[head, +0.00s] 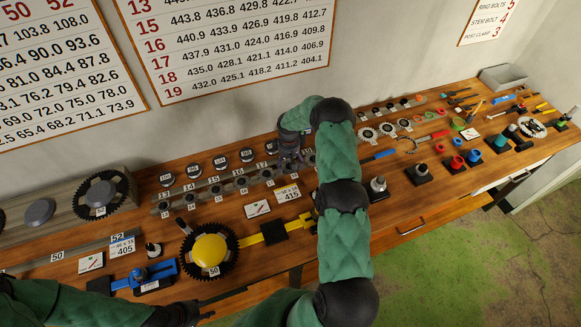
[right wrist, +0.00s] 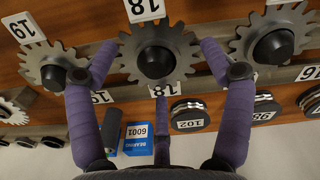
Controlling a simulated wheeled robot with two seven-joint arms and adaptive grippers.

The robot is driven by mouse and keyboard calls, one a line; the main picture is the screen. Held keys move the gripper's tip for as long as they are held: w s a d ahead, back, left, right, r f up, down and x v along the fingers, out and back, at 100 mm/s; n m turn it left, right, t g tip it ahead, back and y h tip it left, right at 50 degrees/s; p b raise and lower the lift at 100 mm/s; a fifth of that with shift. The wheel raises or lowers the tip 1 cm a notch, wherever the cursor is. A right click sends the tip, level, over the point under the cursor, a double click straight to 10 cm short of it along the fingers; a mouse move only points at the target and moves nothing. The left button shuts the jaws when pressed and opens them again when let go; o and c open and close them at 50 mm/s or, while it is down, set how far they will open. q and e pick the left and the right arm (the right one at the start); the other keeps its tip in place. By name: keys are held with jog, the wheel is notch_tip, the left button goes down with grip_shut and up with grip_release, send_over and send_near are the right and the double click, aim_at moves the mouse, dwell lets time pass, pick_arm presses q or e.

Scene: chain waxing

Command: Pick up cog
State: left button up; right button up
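A grey toothed cog (right wrist: 183,50) on a dark round hub sits between two "18" labels in the right wrist view. My right gripper (right wrist: 158,62) is open, with purple fingers to the left and right of this cog and a third finger below it. I cannot tell whether any finger touches it. In the head view, the right gripper (head: 291,160) is over the row of cogs, and the hand hides the cog below. My left gripper (head: 185,314) is at the bottom left, dark and partly cut off; its fingers are unclear.
Neighbouring cogs stand close on both sides, one at the left (right wrist: 50,62) and one at the right (right wrist: 278,42). Labelled black discs (right wrist: 189,114) line the row behind. A large black chainring with a yellow centre (head: 210,251) lies on the wooden bench in front.

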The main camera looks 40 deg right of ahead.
jog(key=c, duration=0.4)
jog(key=shift+a, duration=0.1)
